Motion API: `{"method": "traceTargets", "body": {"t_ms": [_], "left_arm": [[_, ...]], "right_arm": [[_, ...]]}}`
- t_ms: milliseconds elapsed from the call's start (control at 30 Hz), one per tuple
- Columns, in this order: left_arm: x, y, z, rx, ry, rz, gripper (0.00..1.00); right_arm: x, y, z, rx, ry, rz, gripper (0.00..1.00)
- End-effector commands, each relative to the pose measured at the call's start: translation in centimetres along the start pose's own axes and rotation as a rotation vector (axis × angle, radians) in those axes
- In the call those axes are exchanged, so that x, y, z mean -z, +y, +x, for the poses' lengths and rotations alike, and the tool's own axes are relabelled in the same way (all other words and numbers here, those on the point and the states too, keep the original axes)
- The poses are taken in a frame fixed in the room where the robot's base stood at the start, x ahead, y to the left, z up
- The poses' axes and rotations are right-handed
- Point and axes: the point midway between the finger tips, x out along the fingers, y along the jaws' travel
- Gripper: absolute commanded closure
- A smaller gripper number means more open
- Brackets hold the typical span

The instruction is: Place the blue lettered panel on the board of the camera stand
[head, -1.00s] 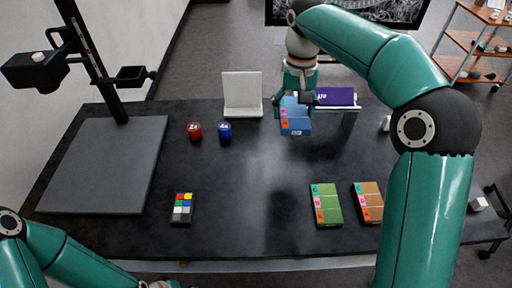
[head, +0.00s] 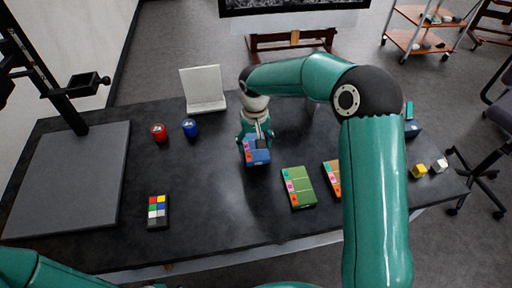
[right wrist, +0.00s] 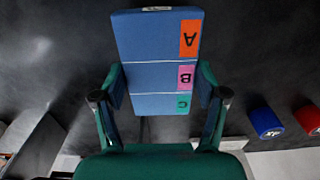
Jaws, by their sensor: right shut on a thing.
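The blue lettered panel (head: 257,155) is in my right gripper (head: 255,140), near the middle of the table in the head view. In the right wrist view the panel (right wrist: 150,45) shows orange, pink and green tabs lettered A, B and C. The fingers of the right gripper (right wrist: 160,92) are shut on its two sides. The panel looks held above the dark table, at a height I cannot tell. The camera stand's flat grey board (head: 75,175) lies bare at the left. Its dark post (head: 50,85) rises behind. My left gripper is out of view.
A red can (head: 158,132), a blue can (head: 190,127) and a white angled stand (head: 203,90) stand behind. A colour-square block (head: 157,212) lies between board and panel. A green panel (head: 298,187) and a partly hidden orange panel (head: 331,175) lie to the right.

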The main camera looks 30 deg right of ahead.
Motion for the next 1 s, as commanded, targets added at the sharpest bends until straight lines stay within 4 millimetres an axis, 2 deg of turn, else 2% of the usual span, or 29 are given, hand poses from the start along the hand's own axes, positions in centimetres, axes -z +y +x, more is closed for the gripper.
{"method": "traceTargets", "body": {"t_ms": [100, 200, 533, 567, 700, 1000], "left_arm": [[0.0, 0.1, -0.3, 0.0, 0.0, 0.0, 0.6], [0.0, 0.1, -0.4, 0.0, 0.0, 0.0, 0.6], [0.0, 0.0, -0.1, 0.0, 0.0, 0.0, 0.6], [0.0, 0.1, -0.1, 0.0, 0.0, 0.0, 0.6], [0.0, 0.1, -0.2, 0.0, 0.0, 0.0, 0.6], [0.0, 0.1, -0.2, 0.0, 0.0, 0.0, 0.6]], "right_arm": [[0.0, 0.0, 1.8, -0.001, -0.003, 0.001, 0.65], [0.0, 0.0, 2.5, 0.0, -0.001, 0.001, 0.65], [0.0, 0.0, 2.9, 0.0, 0.001, 0.001, 0.65], [0.0, 0.0, 2.9, 0.0, 0.0, 0.001, 0.25], [0.0, 0.0, 2.8, 0.0, 0.0, 0.001, 0.03], [0.0, 0.1, 2.8, 0.0, 0.0, 0.001, 0.03]]}}
